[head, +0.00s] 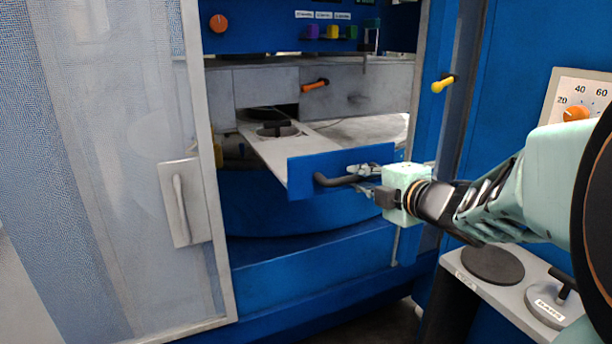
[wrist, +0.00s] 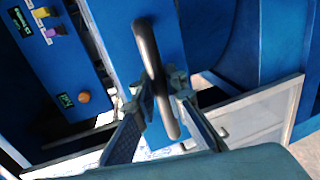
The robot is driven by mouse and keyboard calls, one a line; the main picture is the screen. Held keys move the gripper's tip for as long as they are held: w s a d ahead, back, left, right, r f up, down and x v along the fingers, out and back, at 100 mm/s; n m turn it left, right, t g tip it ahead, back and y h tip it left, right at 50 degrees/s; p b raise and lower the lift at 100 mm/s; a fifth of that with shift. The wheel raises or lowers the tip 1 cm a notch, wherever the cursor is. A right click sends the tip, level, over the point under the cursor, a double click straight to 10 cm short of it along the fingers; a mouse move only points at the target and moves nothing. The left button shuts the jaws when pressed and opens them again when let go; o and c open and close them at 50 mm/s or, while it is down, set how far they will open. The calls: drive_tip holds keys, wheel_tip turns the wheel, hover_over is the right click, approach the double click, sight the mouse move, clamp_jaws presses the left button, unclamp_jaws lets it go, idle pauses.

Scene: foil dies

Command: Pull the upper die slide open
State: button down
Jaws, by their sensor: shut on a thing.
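The upper die slide (head: 270,153) is a pale flat tray with a blue front panel (head: 304,178). It sticks out of the blue machine towards the front. A round die with a dark handle (head: 277,129) sits on it near the back. The slide's dark bar handle (head: 338,180) is on the blue panel. My gripper (head: 370,182) comes from the right and is shut on this handle. In the wrist view the handle (wrist: 148,55) runs between my two fingers (wrist: 158,110), which close around it. The slide's inner end is hidden inside the machine.
A door with a pale handle (head: 178,205) stands at the left. A yellow lever (head: 443,84) and a dial (head: 576,113) are at the right. An orange lever (head: 314,85) is above the slide. A shelf with round dies (head: 548,304) is at lower right.

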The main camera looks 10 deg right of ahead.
drive_tip(key=c, duration=1.9)
unclamp_jaws()
drive_tip(key=shift+c, duration=0.2)
